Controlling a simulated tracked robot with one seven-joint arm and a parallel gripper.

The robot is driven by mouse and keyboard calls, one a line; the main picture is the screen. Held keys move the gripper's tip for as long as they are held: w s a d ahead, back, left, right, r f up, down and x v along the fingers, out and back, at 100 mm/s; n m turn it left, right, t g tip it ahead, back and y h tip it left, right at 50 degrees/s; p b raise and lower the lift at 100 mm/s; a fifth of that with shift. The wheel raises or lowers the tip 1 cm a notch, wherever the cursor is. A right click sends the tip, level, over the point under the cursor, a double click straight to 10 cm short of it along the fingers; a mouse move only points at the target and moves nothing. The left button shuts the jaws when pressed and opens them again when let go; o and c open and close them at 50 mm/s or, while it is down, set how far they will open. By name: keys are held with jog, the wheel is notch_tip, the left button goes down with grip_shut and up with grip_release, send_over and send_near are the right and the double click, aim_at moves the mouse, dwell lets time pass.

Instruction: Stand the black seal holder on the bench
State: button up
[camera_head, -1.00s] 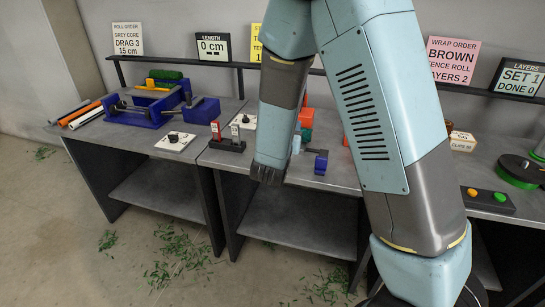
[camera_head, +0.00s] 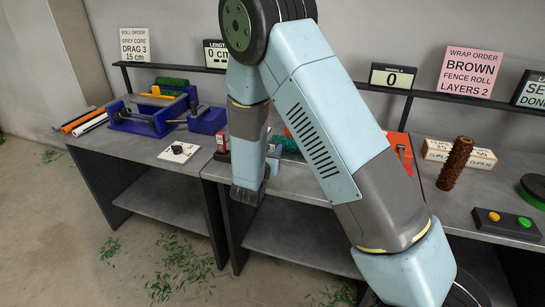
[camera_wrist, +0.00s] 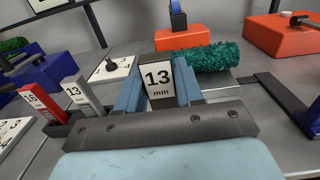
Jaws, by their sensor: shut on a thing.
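My gripper (camera_head: 248,192) is low over the front edge of the middle bench (camera_head: 300,180), its jaws partly hidden by its own body. The holder looks roughly upright. I cannot tell whether its bottom touches the bench. In the head view it is hidden behind my gripper.
In the wrist view, a black rack (camera_wrist: 80,122) with red "16" and grey "13" pieces stands left. A green bristly roll (camera_wrist: 215,57) lies just behind. An orange block (camera_wrist: 180,38) is farther back. A dark strip (camera_wrist: 285,100) lies right.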

jog(key=shift+w+d+f, duration=0.1)
jog(key=shift+w+f, duration=0.2)
jog(key=shift+f, duration=1.45)
jog(key=shift+f, duration=0.15)
jog(key=o, duration=1.1)
jog(key=v, duration=1.2)
